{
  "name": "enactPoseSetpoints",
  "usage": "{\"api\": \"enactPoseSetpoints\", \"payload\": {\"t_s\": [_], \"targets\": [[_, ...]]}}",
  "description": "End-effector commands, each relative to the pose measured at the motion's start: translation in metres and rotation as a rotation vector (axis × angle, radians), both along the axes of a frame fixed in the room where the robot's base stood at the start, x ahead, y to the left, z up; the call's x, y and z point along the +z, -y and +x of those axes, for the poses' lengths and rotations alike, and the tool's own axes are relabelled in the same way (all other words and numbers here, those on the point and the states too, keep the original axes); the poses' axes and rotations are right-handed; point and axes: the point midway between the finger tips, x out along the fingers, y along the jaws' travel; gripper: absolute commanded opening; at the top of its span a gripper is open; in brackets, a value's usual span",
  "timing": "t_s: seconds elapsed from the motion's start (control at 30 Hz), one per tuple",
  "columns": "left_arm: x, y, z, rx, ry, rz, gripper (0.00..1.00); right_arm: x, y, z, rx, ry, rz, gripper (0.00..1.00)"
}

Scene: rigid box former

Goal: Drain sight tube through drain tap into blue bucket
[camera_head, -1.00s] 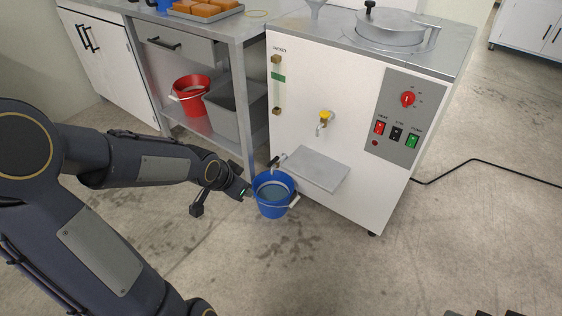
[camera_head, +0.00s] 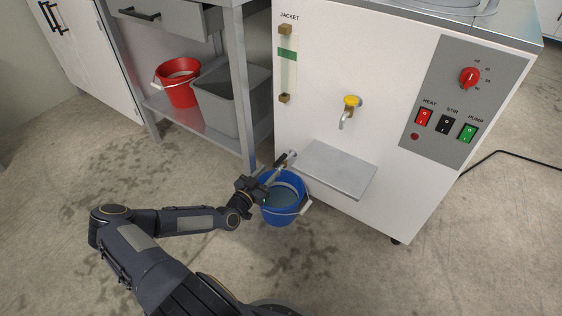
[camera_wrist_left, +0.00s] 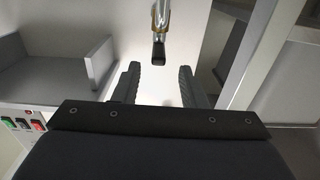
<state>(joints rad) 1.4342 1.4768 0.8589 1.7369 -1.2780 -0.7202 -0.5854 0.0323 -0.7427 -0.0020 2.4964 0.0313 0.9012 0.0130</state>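The sight tube (camera_head: 289,75) stands upright on the white machine front under the word JACKET, between two brass fittings, with a green band near its upper part. Its liquid level is too small to tell. The drain tap (camera_head: 287,159) sticks out low on the machine, above the blue bucket (camera_head: 284,218), which stands on the floor with liquid in it. My left gripper (camera_head: 270,180) is at the tap, over the bucket's left rim. In the left wrist view its two fingers (camera_wrist_left: 160,85) are apart and empty, with the tap's dark-ended handle (camera_wrist_left: 158,48) just beyond them. My right gripper is out of view.
A yellow-handled tap (camera_head: 351,103) and a metal shelf (camera_head: 337,170) are on the machine front. The control panel (camera_head: 462,100) is at right. A red bucket (camera_head: 178,90) and a grey bin (camera_head: 222,105) stand on the bench's lower shelf. The floor at front is clear.

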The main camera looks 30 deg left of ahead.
Motion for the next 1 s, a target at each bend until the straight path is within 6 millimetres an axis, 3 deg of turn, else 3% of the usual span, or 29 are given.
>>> {"api": "enactPoseSetpoints", "payload": {"t_s": [0.4,0.8,1.0], "targets": [[-0.002,0.006,0.062,-0.004,-0.003,-0.001,0.38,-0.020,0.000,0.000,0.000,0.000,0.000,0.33],[0.000,0.007,0.071,-0.004,-0.005,-0.002,0.38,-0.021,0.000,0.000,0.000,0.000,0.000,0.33],[0.000,0.007,0.071,-0.004,-0.005,-0.002,0.12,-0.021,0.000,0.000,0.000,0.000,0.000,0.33]]}}
